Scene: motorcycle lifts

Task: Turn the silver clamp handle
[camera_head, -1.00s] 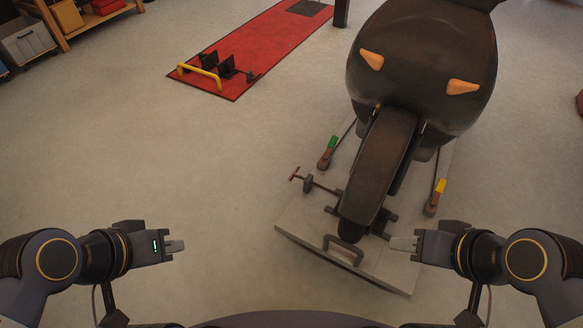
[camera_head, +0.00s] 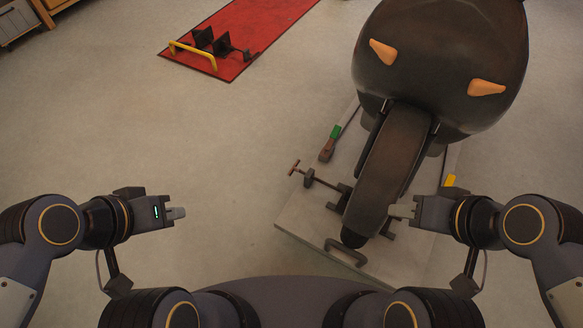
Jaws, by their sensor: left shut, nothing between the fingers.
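The grey, silver-looking lift platform (camera_head: 310,232) carries a dark motorcycle (camera_head: 440,70) with its wheel (camera_head: 385,175) toward me. A clamp beside the wheel has a screw rod ending in a small reddish-brown T-shaped handle (camera_head: 293,168), which sticks out past the platform's left edge. My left gripper (camera_head: 177,213) is shut and empty, left of the handle and lower in the picture, apart from it. My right gripper (camera_head: 402,211) shows in front of the platform, right of the wheel. Its fingers overlap in this view, so its opening is hidden.
A red lift (camera_head: 232,68) with a yellow bar (camera_head: 192,53) and black clamp parts lies at the upper left. The floor between my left gripper and the platform is clear.

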